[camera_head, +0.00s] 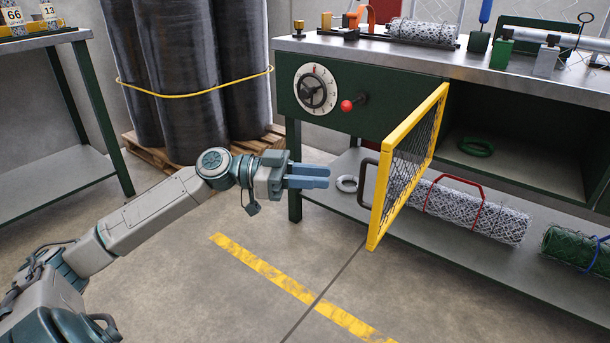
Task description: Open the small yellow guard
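The small yellow guard (376,226) is a yellow frame with dark wire mesh. It stands swung out from the front of the green bench, with the opening behind it exposed. Its dark loop handle (362,188) sticks out on the left side of the frame. My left gripper (326,177) is left of the handle, with its blue fingers pointing right toward it. A gap shows between the fingertips and the handle, and nothing shows between the fingers. My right gripper is not in view.
The bench has a dial (316,90) and a red knob (347,105). A green coil (476,147) lies in its opening. Mesh rolls (478,215) lie on the lower shelf. Black rolls (180,70) stand on a pallet at the back. The floor in front is clear.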

